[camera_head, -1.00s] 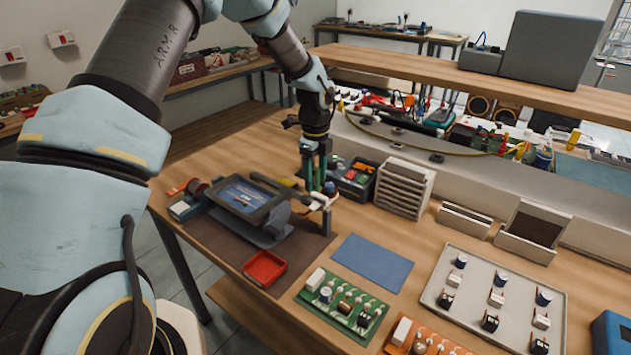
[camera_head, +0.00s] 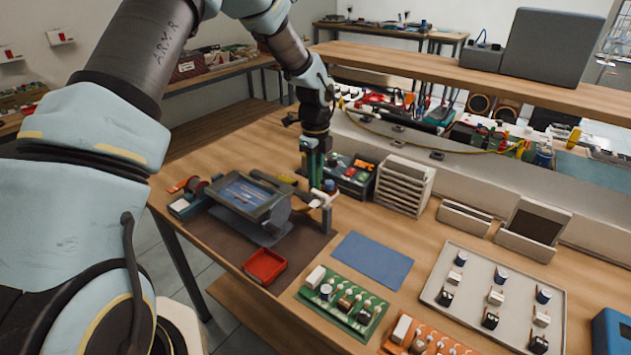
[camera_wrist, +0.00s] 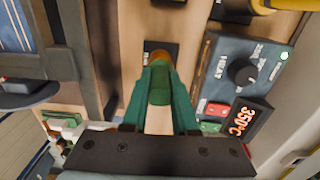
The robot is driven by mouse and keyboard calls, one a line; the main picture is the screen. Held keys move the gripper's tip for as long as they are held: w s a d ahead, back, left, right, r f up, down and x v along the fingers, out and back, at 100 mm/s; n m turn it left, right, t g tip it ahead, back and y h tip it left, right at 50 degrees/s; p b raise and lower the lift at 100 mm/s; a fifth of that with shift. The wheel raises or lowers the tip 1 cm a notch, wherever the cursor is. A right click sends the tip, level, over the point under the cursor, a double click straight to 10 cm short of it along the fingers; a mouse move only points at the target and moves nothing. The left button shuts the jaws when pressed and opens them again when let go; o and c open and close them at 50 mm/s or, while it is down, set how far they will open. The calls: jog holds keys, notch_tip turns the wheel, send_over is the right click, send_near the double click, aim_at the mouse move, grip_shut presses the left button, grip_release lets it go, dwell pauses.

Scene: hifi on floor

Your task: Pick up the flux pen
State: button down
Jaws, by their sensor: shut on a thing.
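My gripper (camera_head: 315,180) points down over the workbench, just right of a tilted dark-framed unit (camera_head: 245,195). In the wrist view its green fingers (camera_wrist: 159,88) are shut on a small upright green cylinder with an orange-brown end, which I take to be the flux pen (camera_wrist: 159,98). The fingers hide part of the pen's sides. I cannot tell in the wrist view whether its lower end touches the bench. In the head view the pen cannot be told apart from the green fingers.
A soldering station (camera_wrist: 235,75) reading 350°C stands close to the right of the fingers. A pale slotted rack (camera_head: 403,185) is further right. A red tray (camera_head: 265,265) and a green board (camera_head: 342,300) lie nearer. The blue mat (camera_head: 372,262) is bare.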

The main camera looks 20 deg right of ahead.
notch_tip(320, 180, up, 10)
jog(key=b, duration=0.3)
dwell(0.4)
